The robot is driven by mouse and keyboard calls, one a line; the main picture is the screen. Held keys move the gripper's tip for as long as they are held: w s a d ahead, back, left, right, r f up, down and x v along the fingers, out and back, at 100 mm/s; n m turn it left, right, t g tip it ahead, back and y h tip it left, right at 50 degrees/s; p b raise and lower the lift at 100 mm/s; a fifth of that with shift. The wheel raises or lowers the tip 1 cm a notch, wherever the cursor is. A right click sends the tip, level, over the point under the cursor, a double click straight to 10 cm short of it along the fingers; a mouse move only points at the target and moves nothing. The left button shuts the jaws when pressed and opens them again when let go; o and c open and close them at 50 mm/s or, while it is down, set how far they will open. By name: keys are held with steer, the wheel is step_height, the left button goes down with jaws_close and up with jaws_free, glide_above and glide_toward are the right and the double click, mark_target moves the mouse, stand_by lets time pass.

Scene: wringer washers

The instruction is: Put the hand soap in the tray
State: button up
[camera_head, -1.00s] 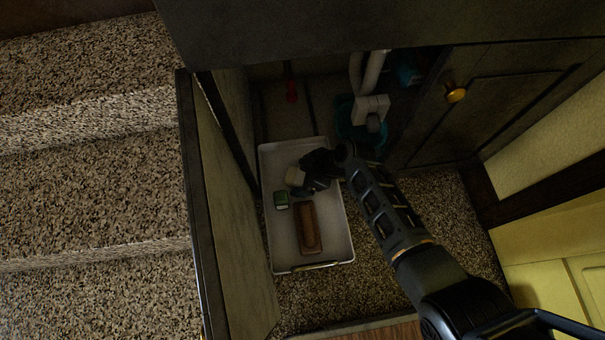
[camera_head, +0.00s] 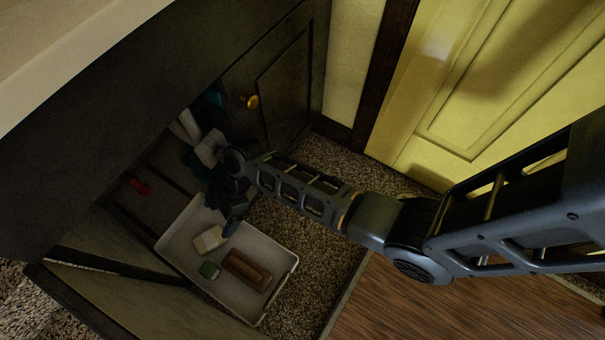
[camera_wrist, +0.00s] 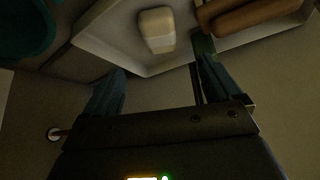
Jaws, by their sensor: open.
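The tray (camera_head: 262,247) is white and shallow and lies on the speckled floor by the open cabinet; its wall also shows in the wrist view (camera_wrist: 98,42). A cream block (camera_head: 209,240), likely the hand soap, lies inside it near one end. In the wrist view the cream block (camera_wrist: 157,29) lies beyond my fingertips, apart from them. My gripper (camera_head: 232,212) is over the tray's edge, beside the cream block. In the wrist view my gripper (camera_wrist: 158,82) is open, with nothing between its fingers.
White pipes (camera_head: 190,125) and a red item (camera_head: 140,187) are inside the cabinet. A cabinet door with a brass knob (camera_head: 250,101) stands behind my arm.

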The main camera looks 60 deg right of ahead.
steer(key=s+d+r+m+t+h, duration=0.2)
steer(key=s+d+r+m+t, duration=0.15)
steer(key=s, duration=0.65)
steer(key=s+d+r+m+t+h, duration=0.25)
steer(key=s+d+m, duration=0.2)
steer(key=s, duration=0.55)
steer(key=s+d+r+m+t+h, duration=0.1)
steer(key=s+r, duration=0.5)
steer(key=r, duration=0.7)
steer(key=s+d+r+m+t, duration=0.1)
steer(key=s+r+m+t, duration=0.3)
steer(key=r, duration=1)
steer(key=shift+s+r+m+t+h, duration=0.2)
steer(key=shift+s+m+t+h, duration=0.15)
steer(key=shift+s+t, duration=0.5)
steer(key=shift+c, duration=0.4)
